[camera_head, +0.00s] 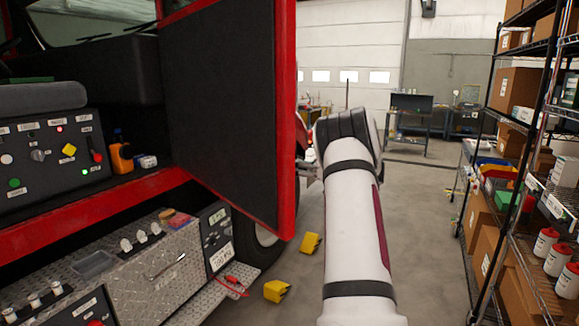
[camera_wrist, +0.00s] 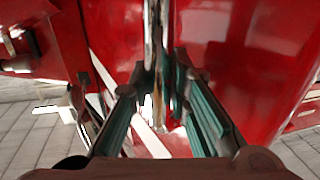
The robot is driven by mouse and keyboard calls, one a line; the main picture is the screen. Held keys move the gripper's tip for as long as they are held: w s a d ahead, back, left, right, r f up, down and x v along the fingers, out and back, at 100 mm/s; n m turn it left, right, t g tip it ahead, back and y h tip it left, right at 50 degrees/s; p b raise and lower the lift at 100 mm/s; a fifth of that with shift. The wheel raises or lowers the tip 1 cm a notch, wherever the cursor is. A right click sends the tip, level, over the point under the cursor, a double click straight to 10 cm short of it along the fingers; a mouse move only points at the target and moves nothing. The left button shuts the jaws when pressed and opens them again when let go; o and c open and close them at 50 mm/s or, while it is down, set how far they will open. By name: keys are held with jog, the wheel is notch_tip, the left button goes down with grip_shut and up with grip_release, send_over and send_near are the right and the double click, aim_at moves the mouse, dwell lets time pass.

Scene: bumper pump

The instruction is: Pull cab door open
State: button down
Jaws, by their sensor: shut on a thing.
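The red cab door (camera_head: 225,110) stands open in the head view, its dark inner panel facing me and its red edge on the right. The cab's interior shows to its left. My gripper is at the door's outer side, mostly hidden behind the door edge and my arm in the head view. In the wrist view my gripper (camera_wrist: 160,105) has its two fingers on either side of a shiny upright metal handle (camera_wrist: 157,45), shut on it. The red door surface (camera_wrist: 240,60) fills much of that view behind the handle.
A control panel (camera_head: 50,155) and an orange bottle (camera_head: 121,152) are in the cab. Yellow wheel chocks (camera_head: 276,291) lie on the floor beside the tyre. A metal shelf with boxes (camera_head: 515,95) stands at the right. Grey floor is clear between my arm and the shelf.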

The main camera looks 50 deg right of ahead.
jog(key=shift+r, duration=0.15)
jog(key=c, duration=1.5)
grip_release()
jog(key=v, duration=1.2)
jog(key=shift+a, duration=0.1)
